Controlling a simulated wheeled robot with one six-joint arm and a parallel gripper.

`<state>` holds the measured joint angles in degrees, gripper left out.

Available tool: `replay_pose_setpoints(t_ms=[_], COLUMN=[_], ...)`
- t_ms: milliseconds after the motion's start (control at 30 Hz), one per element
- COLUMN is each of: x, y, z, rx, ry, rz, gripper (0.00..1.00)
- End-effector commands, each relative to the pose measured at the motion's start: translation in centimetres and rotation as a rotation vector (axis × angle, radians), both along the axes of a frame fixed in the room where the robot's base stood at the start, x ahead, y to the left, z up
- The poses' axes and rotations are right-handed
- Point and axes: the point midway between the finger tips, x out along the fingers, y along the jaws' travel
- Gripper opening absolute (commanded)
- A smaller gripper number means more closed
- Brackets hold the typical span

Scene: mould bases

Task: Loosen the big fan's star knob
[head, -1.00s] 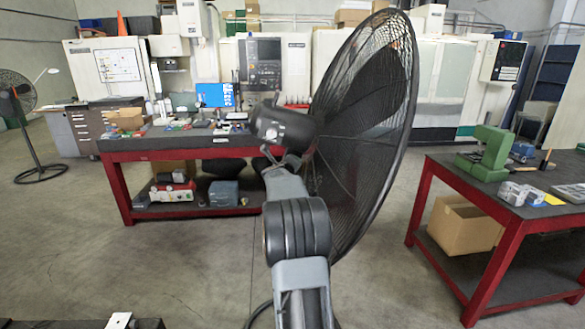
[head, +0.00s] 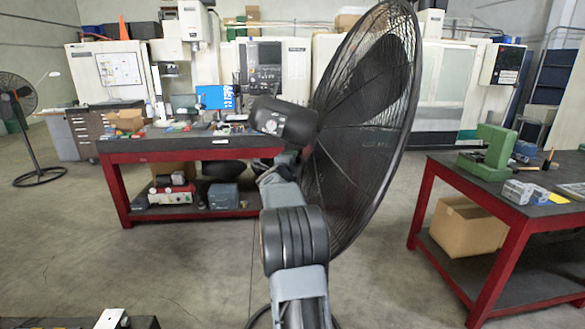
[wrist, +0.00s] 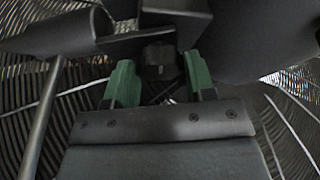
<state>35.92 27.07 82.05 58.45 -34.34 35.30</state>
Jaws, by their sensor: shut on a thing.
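The big fan stands in front of me in the head view, with a large black wire cage (head: 365,130) and a dark motor housing (head: 280,118) on its left side. My arm reaches up to just below the housing, and hides the gripper and the knob there. In the wrist view my gripper (wrist: 160,84) has its two green fingers on either side of a small dark knob (wrist: 160,55) under the fan's bracket. The fingers are shut on it. The knob's star shape is too dark to make out.
A red-framed workbench (head: 190,150) with small parts stands behind the fan. Another red table (head: 520,200) at right bears a green press (head: 488,152). A smaller fan (head: 20,100) stands at far left. In the wrist view a grey pole (wrist: 42,120) is close on the left. Open floor lies at left.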

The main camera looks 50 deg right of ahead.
Motion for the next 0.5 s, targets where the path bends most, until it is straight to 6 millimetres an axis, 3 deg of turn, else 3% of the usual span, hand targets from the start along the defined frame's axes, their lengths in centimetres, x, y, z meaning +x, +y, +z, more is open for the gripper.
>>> replay_pose_setpoints(t_ms=[500], x=[-0.03], y=[-0.03], z=[-0.29], rx=[-0.127], ry=[0.118], rz=[0.000], gripper=[0.26])
